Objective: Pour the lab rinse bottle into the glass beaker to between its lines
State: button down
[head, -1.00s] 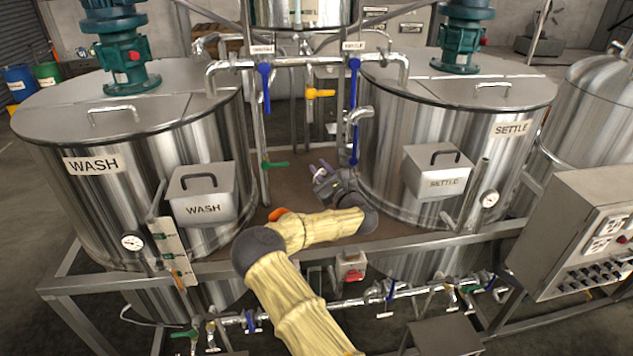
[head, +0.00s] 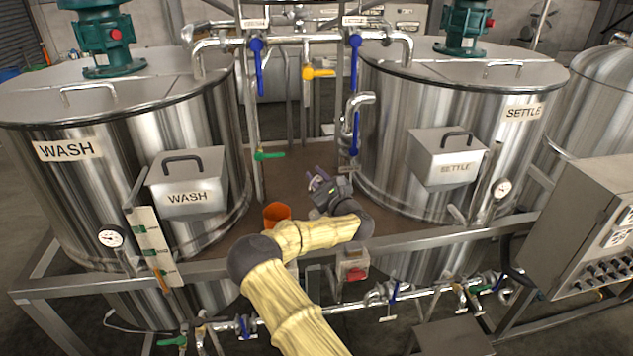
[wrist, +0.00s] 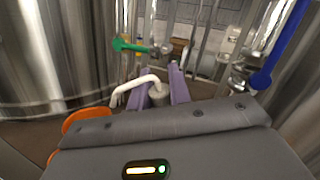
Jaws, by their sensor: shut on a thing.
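My gripper (head: 318,182) is over the brown deck between the two tanks. In the wrist view its purple fingers (wrist: 163,88) are shut on the lab rinse bottle, of which the grey cap (wrist: 159,89) and a white bent spout pointing left show. The bottle's body is hidden below the fingers and my wrist. I cannot make out the glass beaker, its lines or any liquid in either view.
An orange open container (head: 277,213) stands on the brown deck (head: 240,226), left of my gripper. The WASH tank (head: 90,185) and SETTLE tank (head: 400,105) flank the deck. Pipes with a green-handled valve (head: 268,156) and blue handles rise behind. A steel rail (head: 425,238) runs in front.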

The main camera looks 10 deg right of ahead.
jog(key=shift+f+n+t+y+b, duration=0.15)
jog(key=shift+f+n+y+b, duration=0.25)
jog(key=shift+n, duration=0.6)
jog(key=shift+f+n+t+y+b, duration=0.15)
jog(key=shift+f+n+y+b, duration=0.25)
jog(key=shift+n, duration=0.6)
jog(key=shift+f+n+y+b, duration=0.4)
jog(key=shift+n+b, duration=0.7)
jog(key=shift+b, duration=1.65)
dwell(3.2)
